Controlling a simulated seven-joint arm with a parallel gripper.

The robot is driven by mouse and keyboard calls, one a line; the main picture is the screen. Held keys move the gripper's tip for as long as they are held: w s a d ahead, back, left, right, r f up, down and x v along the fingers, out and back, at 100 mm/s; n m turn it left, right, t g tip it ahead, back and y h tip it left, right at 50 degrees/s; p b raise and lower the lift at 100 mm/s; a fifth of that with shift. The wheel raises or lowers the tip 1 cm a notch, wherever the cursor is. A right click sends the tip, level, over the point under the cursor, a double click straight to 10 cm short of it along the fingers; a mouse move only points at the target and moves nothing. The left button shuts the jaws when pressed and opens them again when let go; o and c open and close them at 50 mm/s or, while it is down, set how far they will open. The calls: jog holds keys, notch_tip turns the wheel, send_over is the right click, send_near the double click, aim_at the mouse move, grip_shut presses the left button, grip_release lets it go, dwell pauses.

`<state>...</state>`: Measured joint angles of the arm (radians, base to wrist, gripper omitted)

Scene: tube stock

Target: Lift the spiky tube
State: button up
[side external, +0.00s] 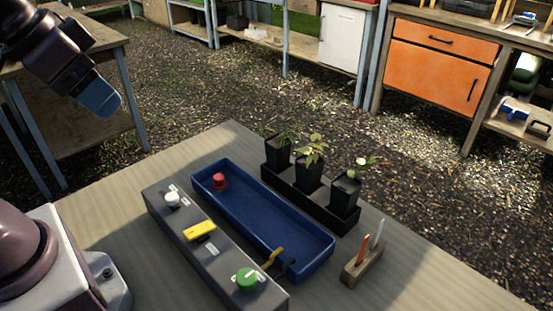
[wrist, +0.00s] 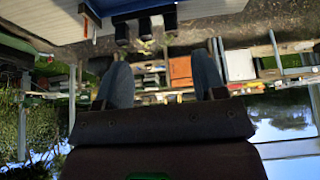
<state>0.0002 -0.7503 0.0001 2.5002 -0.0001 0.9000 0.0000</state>
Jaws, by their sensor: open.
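Three black plant tubes stand upright in a black rack at the back of the table in the side view. The left tube (side external: 277,152) holds a dark green plant with thin, pointed-looking leaves, likely the spiky one. The middle tube (side external: 309,174) has broader light green leaves, and the right tube (side external: 345,194) has a white flower. In the wrist view the tubes (wrist: 145,30) show small at the top, their plants hard to make out. My gripper (side external: 102,103) is high at the upper left, far from the tubes. Its fingers are apart and empty in the wrist view (wrist: 162,58).
A long blue tray (side external: 318,248) with a red object (side external: 219,180) lies in front of the rack (side external: 290,192). A grey control panel (side external: 222,262) with knobs and a yellow switch is nearer. A wooden holder (side external: 361,266) with pens stands at right.

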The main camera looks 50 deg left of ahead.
jog(key=o, duration=0.4)
jog(key=shift+c, duration=0.2)
jog(key=shift+f, duration=0.1)
